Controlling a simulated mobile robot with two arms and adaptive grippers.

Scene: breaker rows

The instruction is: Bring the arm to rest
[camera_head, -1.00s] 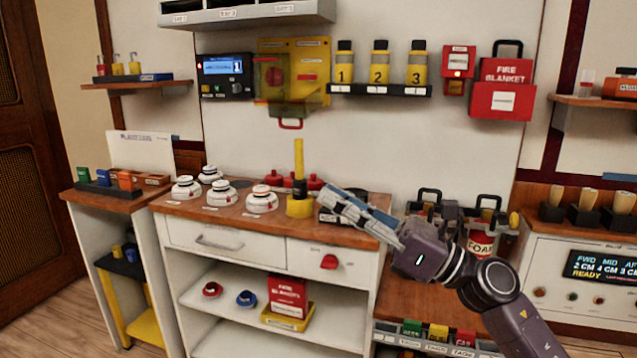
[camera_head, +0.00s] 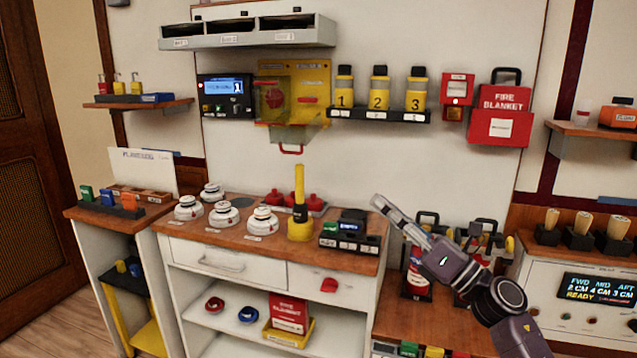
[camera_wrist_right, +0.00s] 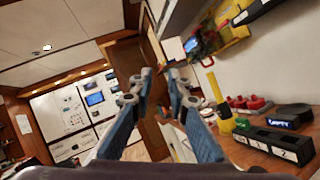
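My right gripper (camera_head: 378,204) is raised at the right of the wooden counter, its fingers pointing up and left. Its blue-padded fingers in the right wrist view (camera_wrist_right: 158,76) stand apart with nothing between them, so it is open and empty. In the head view it is to the right of the black slotted box (camera_head: 350,232), which holds a green piece, and in front of the white wall. My right arm (camera_head: 495,300) reaches in from the lower right. My left gripper is not in view.
The counter (camera_head: 235,232) carries white round detectors (camera_head: 263,220), a yellow post (camera_head: 300,205) and red knobs. Behind my right gripper stand extinguishers (camera_head: 417,272). A bottle shelf (camera_head: 378,115) and a red fire blanket box (camera_head: 500,128) are on the wall.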

